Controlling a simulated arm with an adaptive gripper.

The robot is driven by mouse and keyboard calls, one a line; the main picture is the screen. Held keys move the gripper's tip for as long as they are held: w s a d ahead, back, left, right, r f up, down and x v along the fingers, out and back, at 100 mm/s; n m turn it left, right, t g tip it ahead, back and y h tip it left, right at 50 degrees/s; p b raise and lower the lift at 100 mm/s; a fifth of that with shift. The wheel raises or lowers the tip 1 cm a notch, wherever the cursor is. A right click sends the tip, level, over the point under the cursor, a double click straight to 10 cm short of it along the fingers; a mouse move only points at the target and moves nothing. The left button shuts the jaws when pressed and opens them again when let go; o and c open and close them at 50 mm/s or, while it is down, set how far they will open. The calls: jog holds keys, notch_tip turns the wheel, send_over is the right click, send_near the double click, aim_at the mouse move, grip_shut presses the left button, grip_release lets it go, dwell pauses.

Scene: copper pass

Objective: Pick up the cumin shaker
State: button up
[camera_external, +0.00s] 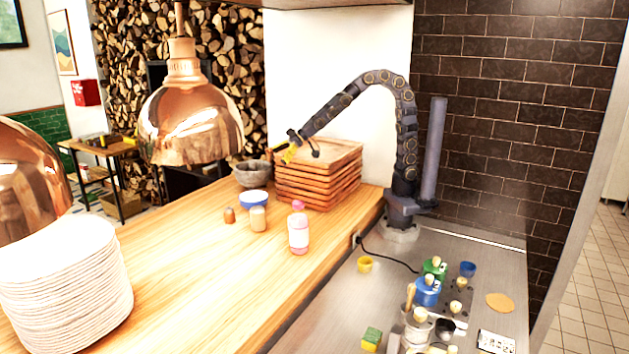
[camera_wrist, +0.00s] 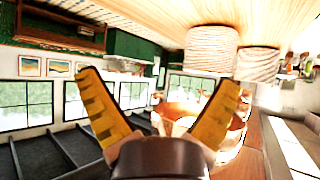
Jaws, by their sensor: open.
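Two small shaker-like containers stand on the wooden counter in the external view: a small brown one (camera_external: 229,215) and a larger tan one with a pale top (camera_external: 258,219). Their labels are too small to read, so I cannot tell which is the cumin shaker. My gripper (camera_external: 289,151) is raised above the counter, behind and to the right of both, near the stacked wooden boards. In the wrist view its two yellow fingers (camera_wrist: 160,84) are spread wide with nothing between them. I cannot make out either container in the wrist view.
A blue-rimmed bowl (camera_external: 253,199), a grey bowl (camera_external: 251,174) and a pink-capped bottle (camera_external: 298,230) stand near the containers. The wooden boards (camera_external: 315,185) rise beside my arm. A copper lamp (camera_external: 192,125) hangs over the counter. Plates (camera_external: 65,285) fill the front left.

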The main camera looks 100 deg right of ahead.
jog(key=w+t, duration=0.3)
jog(key=w, duration=0.2)
send_near(252, 214)
jog(key=shift+y, duration=0.3)
jog(key=w+f, duration=0.1)
jog(key=w+d, duration=0.1)
jog(key=w, duration=0.1)
jog(key=w+f, duration=0.1)
jog(key=shift+w+d+f, duration=0.25)
jog(key=shift+f, duration=0.05)
jog(key=shift+x, duration=2.55)
jog(key=c, duration=1.3)
